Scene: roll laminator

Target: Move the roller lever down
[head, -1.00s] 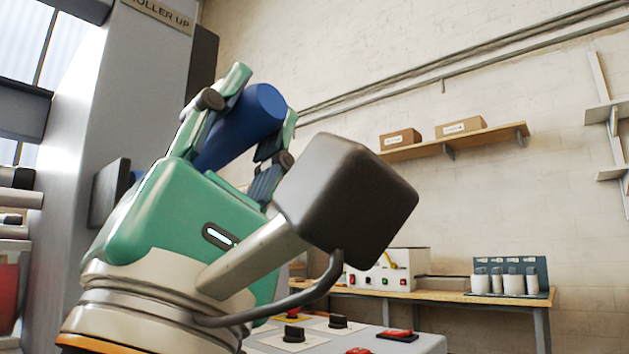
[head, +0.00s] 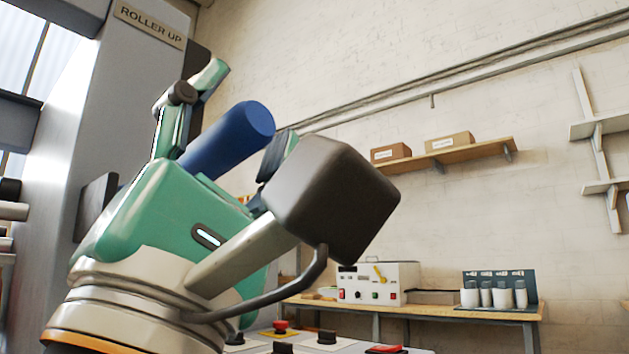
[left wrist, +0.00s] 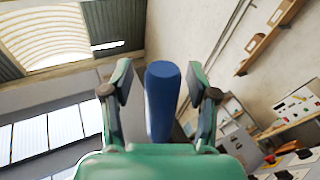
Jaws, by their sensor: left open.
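The roller lever has a blue cylindrical grip (head: 228,138) that points up and to the right in the head view, beside the grey machine column. A plate on the column reads "ROLLER UP" (head: 150,23). My left gripper (head: 243,107) is open, with its green fingers on either side of the blue grip. In the left wrist view, the blue grip (left wrist: 162,100) stands between the two spread fingers, with a gap on each side. The lever's lower end is hidden behind my gripper's body. My right gripper is not in view.
The grey column (head: 112,100) rises close on the left. A control panel with a red button (head: 281,326) and dark knobs lies below my gripper. A bench (head: 408,307) with a white control box (head: 375,283) stands behind at the right.

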